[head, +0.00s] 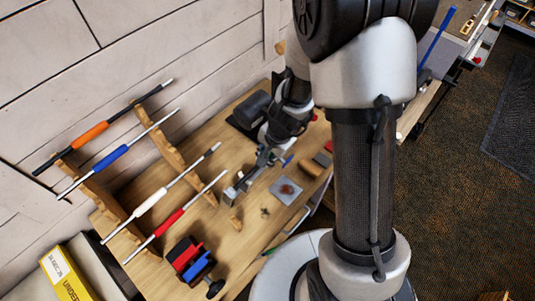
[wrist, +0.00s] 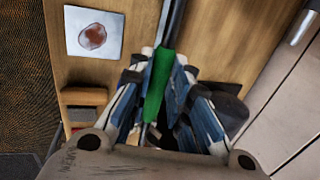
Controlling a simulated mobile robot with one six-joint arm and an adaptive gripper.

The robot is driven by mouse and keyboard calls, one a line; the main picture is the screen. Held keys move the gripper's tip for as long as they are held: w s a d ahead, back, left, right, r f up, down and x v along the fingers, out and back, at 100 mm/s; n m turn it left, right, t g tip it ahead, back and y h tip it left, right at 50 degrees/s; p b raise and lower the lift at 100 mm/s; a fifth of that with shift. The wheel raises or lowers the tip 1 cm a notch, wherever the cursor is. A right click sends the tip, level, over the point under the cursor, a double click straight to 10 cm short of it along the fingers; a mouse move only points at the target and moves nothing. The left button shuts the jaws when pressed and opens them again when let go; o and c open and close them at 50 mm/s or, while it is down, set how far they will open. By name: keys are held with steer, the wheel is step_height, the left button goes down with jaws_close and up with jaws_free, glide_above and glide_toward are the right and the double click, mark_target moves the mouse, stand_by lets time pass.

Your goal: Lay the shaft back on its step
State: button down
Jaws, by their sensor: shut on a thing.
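My gripper (wrist: 160,90) is shut on a shaft with a green band (wrist: 158,82) in the wrist view. The dark thin shaft runs up out of the picture between the fingers; its lower part is mostly hidden. In the head view my gripper (head: 268,155) is low over the bench, right of the rack, partly hidden by my arm; I cannot make out the held shaft there. Two stepped wooden rack pieces (head: 171,153) bear shafts with orange (head: 90,134), blue (head: 110,157), white (head: 150,203) and red (head: 170,222) bands. The gap between blue and white is wider.
A red and blue clamp-like tool (head: 190,262) stands at the bench's front left. A grey plate with a brown spot (head: 287,190) lies right of the rack; it also shows in the wrist view (wrist: 94,33). A plank wall backs the bench. A yellow box (head: 65,275) is lower left.

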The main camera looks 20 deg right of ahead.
steer(key=shift+p+v, duration=0.75)
steer(key=shift+v, duration=0.4)
steer(key=shift+r, duration=0.1)
